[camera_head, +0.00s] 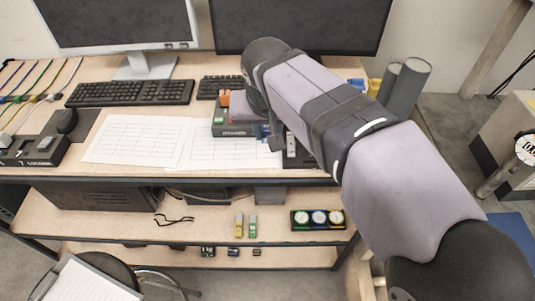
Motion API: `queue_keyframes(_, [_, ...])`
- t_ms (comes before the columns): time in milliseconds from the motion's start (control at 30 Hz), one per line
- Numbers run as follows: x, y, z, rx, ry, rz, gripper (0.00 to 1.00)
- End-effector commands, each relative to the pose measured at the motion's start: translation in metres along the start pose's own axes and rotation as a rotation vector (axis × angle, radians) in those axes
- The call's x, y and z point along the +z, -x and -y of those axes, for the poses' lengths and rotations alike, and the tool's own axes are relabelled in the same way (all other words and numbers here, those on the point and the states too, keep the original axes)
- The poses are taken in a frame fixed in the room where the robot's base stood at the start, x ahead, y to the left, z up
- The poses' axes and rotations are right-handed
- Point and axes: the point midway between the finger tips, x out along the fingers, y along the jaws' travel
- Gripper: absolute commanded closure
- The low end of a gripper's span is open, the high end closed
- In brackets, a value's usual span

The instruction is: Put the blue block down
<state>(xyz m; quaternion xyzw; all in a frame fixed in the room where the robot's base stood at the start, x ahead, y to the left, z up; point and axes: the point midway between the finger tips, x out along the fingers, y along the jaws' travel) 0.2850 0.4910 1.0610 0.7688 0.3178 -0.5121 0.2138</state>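My arm reaches in from the lower right over the desk and bends down at its far end. My gripper (275,141) is low over the right part of a dark tray (232,131), largely hidden behind my own arm. A small blue patch (265,130) shows close beside the gripper. I cannot tell whether it is the blue block or whether the fingers hold it. Another blue piece (357,83) shows beyond the arm, near yellow pieces. The finger opening is not visible.
An orange block (224,98) and a green piece (219,119) are at the tray. White printed sheets (135,139) lie left of it. Keyboards (130,93) and monitors (120,20) stand behind. Grey cylinders (408,85) stand at the right. The desk's front edge (120,175) is close.

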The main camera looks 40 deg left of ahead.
Motion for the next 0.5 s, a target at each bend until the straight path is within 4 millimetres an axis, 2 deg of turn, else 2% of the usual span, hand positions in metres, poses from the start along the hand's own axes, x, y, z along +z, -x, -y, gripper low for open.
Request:
queue_keyframes(200, [0.002, -0.006, 0.000, 0.003, -0.008, 0.000, 1.00])
queue_keyframes(500, [0.019, -0.045, 0.000, 0.003, -0.006, 0.001, 1.00])
